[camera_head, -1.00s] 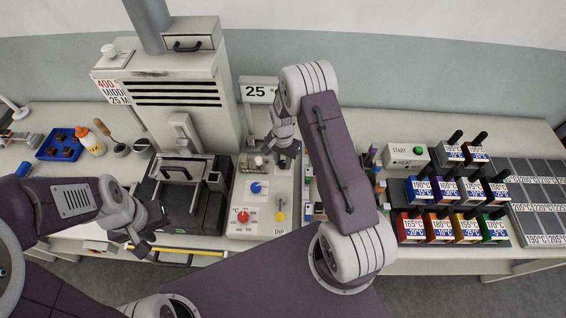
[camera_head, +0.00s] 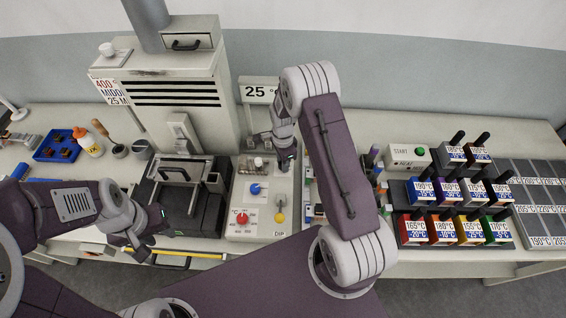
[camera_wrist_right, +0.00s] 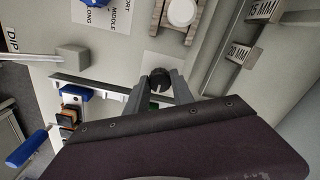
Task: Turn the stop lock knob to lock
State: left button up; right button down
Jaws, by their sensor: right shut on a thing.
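A small dark round knob with a slot (camera_wrist_right: 159,80) sits on a pale square plate in the right wrist view. I take it to be the stop lock knob; no lock marking can be read. My right gripper (camera_wrist_right: 158,92) is shut on this knob, a finger on either side. In the head view my right gripper (camera_head: 287,164) points down at the upper right part of the control panel (camera_head: 240,200) and hides the knob. My left gripper (camera_head: 150,234) is empty, its fingers apart, near the table's front edge.
The panel carries a blue knob (camera_head: 255,188), a red knob (camera_head: 242,218) and a yellow knob (camera_head: 280,218). A white knob (camera_wrist_right: 181,12) and a grey block (camera_wrist_right: 72,58) are near the right gripper. Coloured labelled blocks (camera_head: 455,230) stand at the right.

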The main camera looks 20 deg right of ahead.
dwell(0.5)
jog(key=c, duration=1.1)
grip_release()
notch_tip(320, 180, up, 9)
jog(key=shift+r+b, duration=0.1)
jog(key=shift+b, duration=0.75)
